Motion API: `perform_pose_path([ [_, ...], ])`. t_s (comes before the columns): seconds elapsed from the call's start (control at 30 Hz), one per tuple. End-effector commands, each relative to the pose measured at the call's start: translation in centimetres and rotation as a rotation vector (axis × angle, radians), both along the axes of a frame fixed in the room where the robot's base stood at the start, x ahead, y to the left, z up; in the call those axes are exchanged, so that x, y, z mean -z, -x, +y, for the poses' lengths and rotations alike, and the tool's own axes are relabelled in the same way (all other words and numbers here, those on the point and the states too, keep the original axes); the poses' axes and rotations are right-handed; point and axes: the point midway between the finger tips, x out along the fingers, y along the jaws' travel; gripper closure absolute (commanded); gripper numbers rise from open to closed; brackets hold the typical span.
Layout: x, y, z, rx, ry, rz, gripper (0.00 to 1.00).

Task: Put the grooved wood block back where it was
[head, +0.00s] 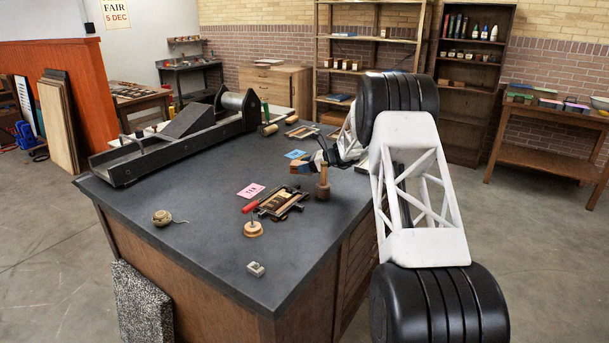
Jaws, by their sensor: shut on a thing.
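The grooved wood block (301,168) appears as a small tan-brown piece at the tip of my gripper (317,160), right of the table's middle. My gripper is shut on it. The block is small in this view, so its groove and any gap between it and the worktop cannot be made out. A blue card (295,154) lies just behind the block. A pink card marked TEN (250,191) lies nearer and to the left. My arm crosses the right side of the table and hides part of it.
On the dark worktop (180,204), a wooden-handled tool (322,184) stands close to the gripper. A dark frame (283,202), red handle (251,207), round wooden piece (253,229), twine ball (162,218) and small metal piece (255,268) lie nearer. A long press (170,147) fills the back left.

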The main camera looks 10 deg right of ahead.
Motion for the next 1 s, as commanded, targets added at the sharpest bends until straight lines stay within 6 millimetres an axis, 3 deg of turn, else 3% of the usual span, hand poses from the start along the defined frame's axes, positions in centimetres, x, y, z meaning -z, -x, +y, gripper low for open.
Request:
perform_pose_path([
  [0.5,3.6,0.0,0.0,0.000,0.000,0.001,0.73],
  [0.97,4.0,0.0,0.0,0.000,0.000,0.001,0.73],
  [1.0,4.0,0.0,0.0,0.000,0.000,0.001,0.44],
])
